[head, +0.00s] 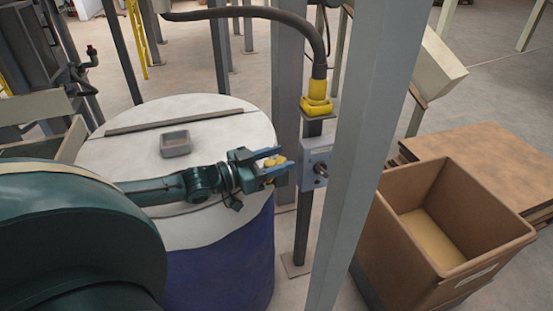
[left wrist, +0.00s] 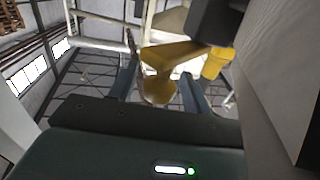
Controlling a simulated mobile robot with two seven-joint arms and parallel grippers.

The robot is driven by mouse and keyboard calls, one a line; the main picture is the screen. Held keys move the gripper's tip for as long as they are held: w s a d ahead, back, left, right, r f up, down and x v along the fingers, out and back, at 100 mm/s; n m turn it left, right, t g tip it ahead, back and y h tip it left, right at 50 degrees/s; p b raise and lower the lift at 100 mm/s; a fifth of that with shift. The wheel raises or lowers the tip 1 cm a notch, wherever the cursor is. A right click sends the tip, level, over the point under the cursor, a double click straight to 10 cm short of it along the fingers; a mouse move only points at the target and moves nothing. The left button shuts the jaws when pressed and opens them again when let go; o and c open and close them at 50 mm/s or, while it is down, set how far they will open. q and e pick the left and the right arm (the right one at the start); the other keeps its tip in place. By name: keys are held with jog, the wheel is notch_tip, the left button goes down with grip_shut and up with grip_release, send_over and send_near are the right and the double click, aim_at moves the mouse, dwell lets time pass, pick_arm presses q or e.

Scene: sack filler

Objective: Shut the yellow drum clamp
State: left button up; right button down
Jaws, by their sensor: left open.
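A small yellow part, which looks like the drum clamp (head: 272,164), shows at the right edge of the drum's pale top (head: 110,155), partly hidden by my left gripper (head: 280,161). The gripper is open, with its fingers on either side of the yellow part. In the left wrist view, a yellow lever with a rounded end (left wrist: 157,88) shows between the two spread fingers (left wrist: 160,80). I cannot tell whether the fingers touch it. My right gripper is not in view.
A grey box with a knob (head: 315,166) is on a post just right of the gripper. A yellow hose fitting (head: 316,98) sits above it. A thick grey column (head: 362,150) stands right of that. A brown bin (head: 395,240) stands at right, and a small grey tray (head: 175,150) lies on the drum top.

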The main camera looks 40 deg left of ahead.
pick_arm(q)
jog(key=shift+r, duration=0.1)
notch_tip(320, 180, up, 10)
jog(key=p, duration=0.1)
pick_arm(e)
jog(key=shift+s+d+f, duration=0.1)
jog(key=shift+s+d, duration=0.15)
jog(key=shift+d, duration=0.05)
pick_arm(q)
jog(key=shift+c, duration=0.2)
